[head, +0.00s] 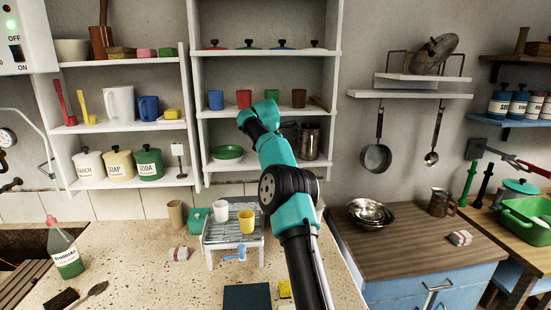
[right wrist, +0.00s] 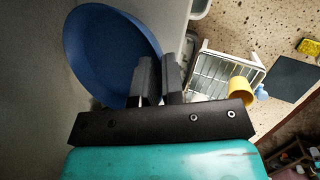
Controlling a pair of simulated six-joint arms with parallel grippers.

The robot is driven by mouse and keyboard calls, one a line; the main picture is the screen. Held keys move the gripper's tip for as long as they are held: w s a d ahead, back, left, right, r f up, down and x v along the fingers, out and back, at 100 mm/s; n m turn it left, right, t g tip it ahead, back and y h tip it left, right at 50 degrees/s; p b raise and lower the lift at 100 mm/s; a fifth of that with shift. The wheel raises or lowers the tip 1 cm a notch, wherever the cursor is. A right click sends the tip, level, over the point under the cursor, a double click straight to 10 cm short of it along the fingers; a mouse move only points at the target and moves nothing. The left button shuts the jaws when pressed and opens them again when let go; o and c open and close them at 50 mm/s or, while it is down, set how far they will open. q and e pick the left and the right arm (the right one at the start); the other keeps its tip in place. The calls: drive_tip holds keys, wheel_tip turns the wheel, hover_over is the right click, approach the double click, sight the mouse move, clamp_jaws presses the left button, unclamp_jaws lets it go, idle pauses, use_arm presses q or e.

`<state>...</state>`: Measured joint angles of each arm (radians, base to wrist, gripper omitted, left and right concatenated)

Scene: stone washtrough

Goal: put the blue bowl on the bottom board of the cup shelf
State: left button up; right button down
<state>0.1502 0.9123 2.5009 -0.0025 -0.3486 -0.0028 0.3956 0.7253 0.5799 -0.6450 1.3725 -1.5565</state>
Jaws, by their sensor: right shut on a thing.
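The blue bowl (right wrist: 100,45) shows in the right wrist view, its rim between the fingers of my right gripper (right wrist: 160,78), which is shut on it. In the head view my right arm reaches up in front of the cup shelf (head: 268,113), and it hides the gripper and the bowl. The shelf's bottom board (head: 232,167) carries a green bowl (head: 228,153) at its left and a metal canister (head: 310,143) at its right. Part of the board is hidden behind my arm. My left gripper is in neither view.
Several coloured cups stand on the board above, including a red cup (head: 244,98). Below, a wire rack (head: 222,228) on the counter holds a white cup and a yellow cup (head: 246,221). Canisters, including a green one (head: 148,162), stand on the shelf to the left.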

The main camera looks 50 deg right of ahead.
drive_tip(key=shift+d+f, duration=0.1)
idle(0.4)
drive_tip(key=shift+f, duration=1.65)
drive_tip(key=shift+f, duration=0.1)
drive_tip(key=c, duration=1.2)
unclamp_jaws()
drive_tip(key=shift+c, duration=0.2)
drive_tip(key=v, duration=1.2)
